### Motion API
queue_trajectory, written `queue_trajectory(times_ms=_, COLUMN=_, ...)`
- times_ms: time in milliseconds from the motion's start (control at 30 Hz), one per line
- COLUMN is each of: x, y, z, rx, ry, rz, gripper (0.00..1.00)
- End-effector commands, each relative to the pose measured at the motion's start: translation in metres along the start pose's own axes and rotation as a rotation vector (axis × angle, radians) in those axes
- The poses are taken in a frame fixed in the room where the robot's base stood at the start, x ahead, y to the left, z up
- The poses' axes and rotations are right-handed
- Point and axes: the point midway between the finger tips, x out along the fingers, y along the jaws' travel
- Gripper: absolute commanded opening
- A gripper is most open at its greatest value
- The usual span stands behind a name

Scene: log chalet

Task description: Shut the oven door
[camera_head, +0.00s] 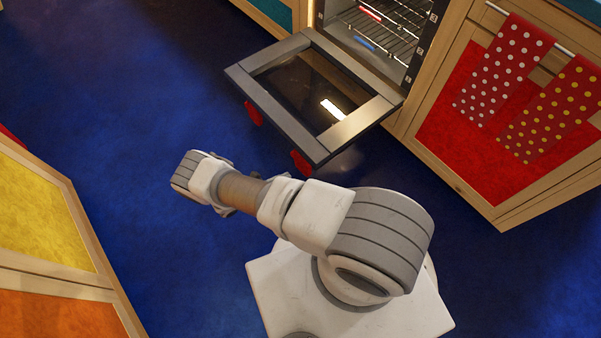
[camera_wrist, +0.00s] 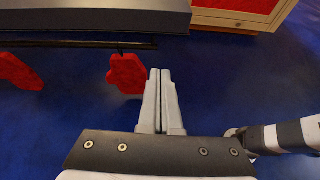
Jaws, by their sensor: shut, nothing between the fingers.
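The oven door (camera_head: 350,122) hangs open, folded down and out from the oven (camera_head: 385,40), with a grey frame around a dark glass pane. In the wrist view its grey edge (camera_wrist: 95,14) crosses the top left, with a dark handle bar (camera_wrist: 75,44) alongside. Two red pieces, one at the left (camera_wrist: 18,70) and one near my fingertips (camera_wrist: 127,73), hang at the bar. My gripper (camera_wrist: 160,74) is shut and empty, its tips just right of the nearer red piece; I cannot tell whether they touch. In the head view my arm mostly hides it.
Dotted red towels (camera_head: 505,65) hang from a rail on the red-panelled cabinet (camera_head: 455,130) right of the oven. A yellow and orange cabinet (camera_head: 40,220) stands at the left. Blue floor (camera_head: 130,100) lies clear between. Wire racks (camera_head: 380,30) show inside the oven.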

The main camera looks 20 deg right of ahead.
Motion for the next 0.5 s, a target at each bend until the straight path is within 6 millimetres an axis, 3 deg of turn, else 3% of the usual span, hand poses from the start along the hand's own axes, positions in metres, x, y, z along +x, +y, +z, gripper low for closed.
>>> queue_trajectory(times_ms=100, x=0.009, y=-0.009, z=-0.013, rx=-0.031, ry=-0.013, rz=0.021, gripper=0.00)
queue_trajectory(times_ms=267, x=0.020, y=-0.010, z=-0.015, rx=-0.037, ry=-0.017, rz=0.024, gripper=0.00)
queue_trajectory(times_ms=500, x=0.065, y=-0.010, z=-0.016, rx=-0.037, ry=-0.017, rz=0.020, gripper=0.00)
